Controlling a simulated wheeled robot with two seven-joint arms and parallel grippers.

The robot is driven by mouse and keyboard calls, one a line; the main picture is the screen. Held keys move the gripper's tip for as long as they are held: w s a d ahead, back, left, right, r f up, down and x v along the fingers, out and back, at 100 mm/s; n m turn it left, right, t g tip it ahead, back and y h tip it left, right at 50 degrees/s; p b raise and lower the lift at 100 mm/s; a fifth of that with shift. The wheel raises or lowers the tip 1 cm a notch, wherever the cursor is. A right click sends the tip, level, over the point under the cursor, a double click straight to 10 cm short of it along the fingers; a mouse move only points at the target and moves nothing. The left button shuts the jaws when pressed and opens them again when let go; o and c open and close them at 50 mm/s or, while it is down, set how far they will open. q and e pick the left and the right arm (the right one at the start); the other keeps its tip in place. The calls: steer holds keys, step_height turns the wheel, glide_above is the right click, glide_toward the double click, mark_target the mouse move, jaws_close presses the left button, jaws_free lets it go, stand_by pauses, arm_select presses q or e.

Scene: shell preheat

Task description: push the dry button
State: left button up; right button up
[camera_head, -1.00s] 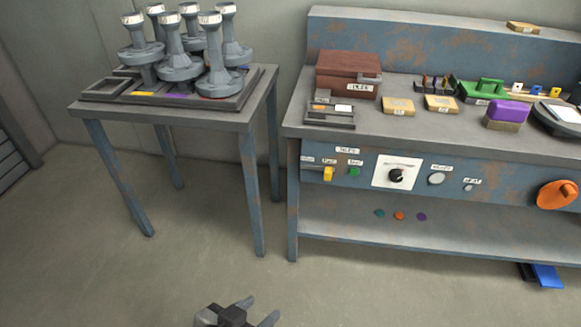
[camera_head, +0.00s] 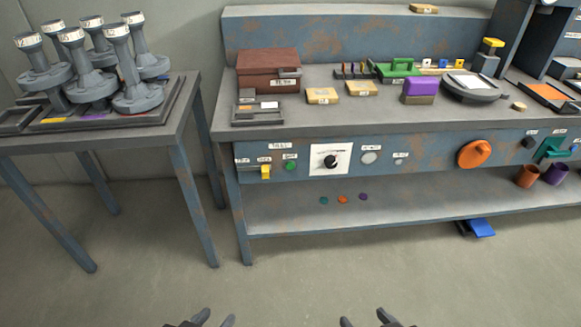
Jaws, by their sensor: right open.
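A row of controls sits on the blue front panel of the workbench (camera_head: 345,195). It has a yellow switch (camera_head: 266,172), a green round button (camera_head: 290,166), a black dial on a white plate (camera_head: 331,161), a grey round button (camera_head: 369,157) and a smaller grey button (camera_head: 398,162). Their small labels are too blurred to read, so I cannot tell which is the dry button. My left gripper (camera_head: 213,321) and my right gripper (camera_head: 364,320) show at the bottom edge, both open, empty and well short of the panel.
A side table (camera_head: 185,130) with several grey flanged parts (camera_head: 92,80) stands at the left. An orange knob (camera_head: 474,153) and a teal handle (camera_head: 553,148) are further right on the panel. A blue pedal (camera_head: 481,228) lies under the bench. The floor ahead is clear.

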arm_select(q)
jaws_close()
steer(key=shift+s, duration=0.1)
stand_by(1.3)
